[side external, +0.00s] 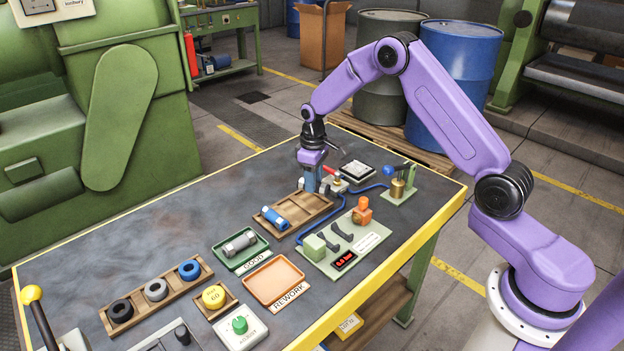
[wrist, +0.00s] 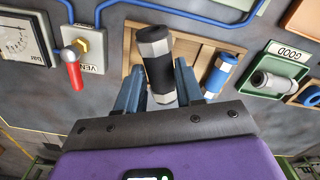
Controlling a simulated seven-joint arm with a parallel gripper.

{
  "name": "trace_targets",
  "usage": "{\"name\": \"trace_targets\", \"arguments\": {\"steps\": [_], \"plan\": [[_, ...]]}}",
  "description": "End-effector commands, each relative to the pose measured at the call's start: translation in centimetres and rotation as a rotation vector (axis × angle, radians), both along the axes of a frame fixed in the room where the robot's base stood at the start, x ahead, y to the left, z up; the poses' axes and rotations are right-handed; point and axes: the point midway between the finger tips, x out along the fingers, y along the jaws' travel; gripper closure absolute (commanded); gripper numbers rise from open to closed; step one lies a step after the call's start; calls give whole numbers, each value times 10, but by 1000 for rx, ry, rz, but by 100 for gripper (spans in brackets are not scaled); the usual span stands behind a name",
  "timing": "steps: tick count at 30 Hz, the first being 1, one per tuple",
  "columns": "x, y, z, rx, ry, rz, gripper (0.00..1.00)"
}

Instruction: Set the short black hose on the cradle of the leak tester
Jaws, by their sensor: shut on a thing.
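My gripper (wrist: 160,90) is shut on the short black hose (wrist: 154,52), which has pale grey ends and stands out between the blue-grey fingers in the wrist view. In the side view my gripper (side external: 313,187) is at the far end of the wooden tray (side external: 322,216); the hose is mostly hidden by the fingers there. I cannot tell if the hose still touches the tray. The leak tester (side external: 318,262) is a pale green plate nearer the camera, with a dark grey cradle (side external: 342,234) in two pieces between a green block and an orange clamp. The cradle is empty.
A blue hose (side external: 274,218) lies in the wooden tray. A grey hose (side external: 240,243) lies in the green GOOD tray (side external: 227,262); the orange REWORK tray (side external: 273,280) is empty. A blue air line (side external: 300,236) loops around the tester. A red-handled valve (wrist: 72,70) stands close to my gripper.

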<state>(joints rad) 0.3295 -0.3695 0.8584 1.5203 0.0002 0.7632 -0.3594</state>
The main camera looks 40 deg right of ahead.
Motion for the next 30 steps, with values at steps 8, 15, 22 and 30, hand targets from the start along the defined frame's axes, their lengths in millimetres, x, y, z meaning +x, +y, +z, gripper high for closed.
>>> {"name": "trace_targets", "arguments": {"steps": [8, 15, 22, 30], "plan": [[-52, 25, 19, 1, -1, 503, 85], [-98, 39, 29, 0, -1, 903, 85], [-124, 45, 34, 1, -1, 1127, 85], [-130, 46, 26, 2, 2, 1176, 85]]}}
